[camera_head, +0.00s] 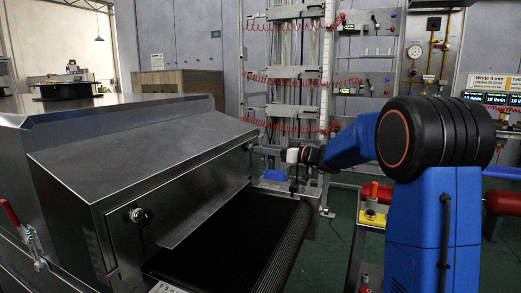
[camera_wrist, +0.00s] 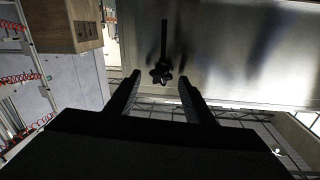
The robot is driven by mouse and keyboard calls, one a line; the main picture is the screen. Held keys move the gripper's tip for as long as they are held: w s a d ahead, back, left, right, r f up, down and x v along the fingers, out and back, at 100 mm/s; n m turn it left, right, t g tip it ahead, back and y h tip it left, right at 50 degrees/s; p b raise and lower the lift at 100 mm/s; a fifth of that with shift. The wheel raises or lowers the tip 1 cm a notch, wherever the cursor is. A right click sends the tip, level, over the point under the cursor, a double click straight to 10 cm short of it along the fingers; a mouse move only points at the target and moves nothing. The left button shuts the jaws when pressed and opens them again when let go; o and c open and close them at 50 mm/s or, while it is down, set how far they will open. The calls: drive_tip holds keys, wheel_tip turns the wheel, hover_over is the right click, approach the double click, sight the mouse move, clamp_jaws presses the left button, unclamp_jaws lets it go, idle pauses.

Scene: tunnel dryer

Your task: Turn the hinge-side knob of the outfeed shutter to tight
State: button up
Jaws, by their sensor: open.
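The outfeed shutter (camera_head: 150,165) is a sloped metal hood over the black conveyor belt (camera_head: 225,235). A dark knob (camera_head: 141,216) is on its near end. Another knob (camera_head: 250,146) is at its far end, small and partly hidden near my gripper (camera_head: 264,150). I cannot tell from the labels which knob is on the hinge side. In the wrist view a black star-shaped knob (camera_wrist: 161,74) on a dark stem stands out from a metal panel (camera_wrist: 235,50). My gripper (camera_wrist: 158,88) is open, its fingers either side of and just short of that knob, with no contact visible.
A red-handled clamp (camera_head: 18,222) is on the dryer's left side. A rack with red coiled hoses (camera_head: 295,75) stands behind my gripper. A yellow fixture with an orange part (camera_head: 373,205) is beside the arm. A wooden box (camera_wrist: 72,22) shows in the wrist view.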

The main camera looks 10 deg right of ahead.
drive_tip(key=shift+x, duration=1.2)
drive_tip(key=shift+c, duration=0.2)
drive_tip(key=c, duration=0.9)
drive_tip(key=shift+m, duration=0.3)
drive_tip(key=m+g, duration=0.1)
drive_tip(key=m, duration=0.5)
drive_tip(key=m+g, duration=0.1)
drive_tip(key=m, duration=0.6)
drive_tip(key=m+g, duration=0.1)
drive_tip(key=m, duration=0.5)
drive_tip(key=shift+w+d+f+y, duration=0.15)
drive_tip(key=shift+d+f+y, duration=0.05)
drive_tip(key=shift+f+y, duration=0.15)
drive_tip(key=shift+f+m, duration=0.1)
drive_tip(key=shift+m, duration=0.3)
